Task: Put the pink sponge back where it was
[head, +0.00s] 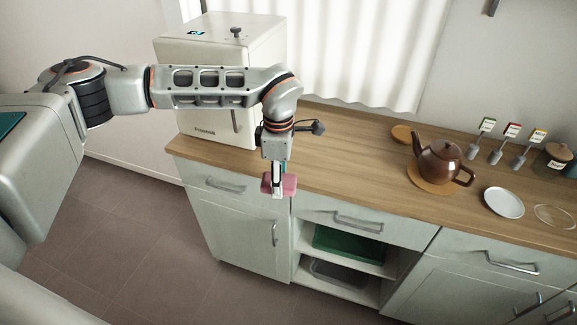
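The pink sponge (289,185) is between the fingers of my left gripper (278,189), which points downward. The gripper appears shut on it and holds it at the front edge of the wooden counter. Whether the sponge touches the counter or hangs just in front of it I cannot tell. The fingers hide the middle of the sponge. My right gripper is not in view.
A white appliance (221,65) stands at the counter's left end. A teapot (438,162) on a round mat, a white saucer (503,202) and small labelled markers stand at right. Below, an open shelf holds a green tray (345,246) and a grey tray (338,274). The counter's middle (350,160) is clear.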

